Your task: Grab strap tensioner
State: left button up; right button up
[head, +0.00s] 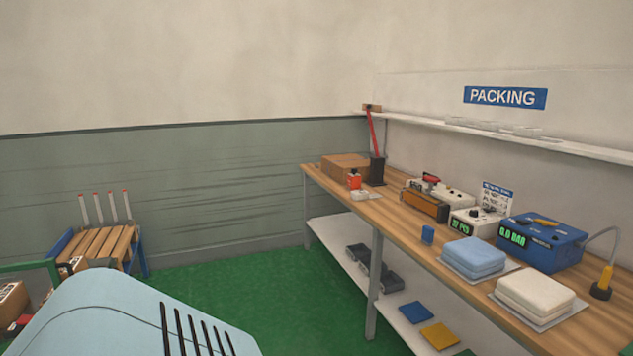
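I cannot tell for certain which thing is the strap tensioner. One candidate is a tool with a long red lever (372,133) and a dark base (377,171), standing upright at the far end of the wooden workbench (400,222). Another is an orange and dark device (425,205) lying farther along the bench, close to a white unit with a red knob (431,180). Neither of my grippers is in view, and nothing shows a gripper touching these things.
The bench also holds a cardboard box (343,166), blue pads (474,256), white pads (536,295) and a blue gauge box (541,243). A shelf (350,238) runs below. A slatted stand (103,245) is at left. Green floor (255,295) lies open between.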

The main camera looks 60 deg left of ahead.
aim_at(353, 181)
jog(key=u, duration=2.35)
jog(key=i, duration=5.45)
jog(key=l, duration=0.1)
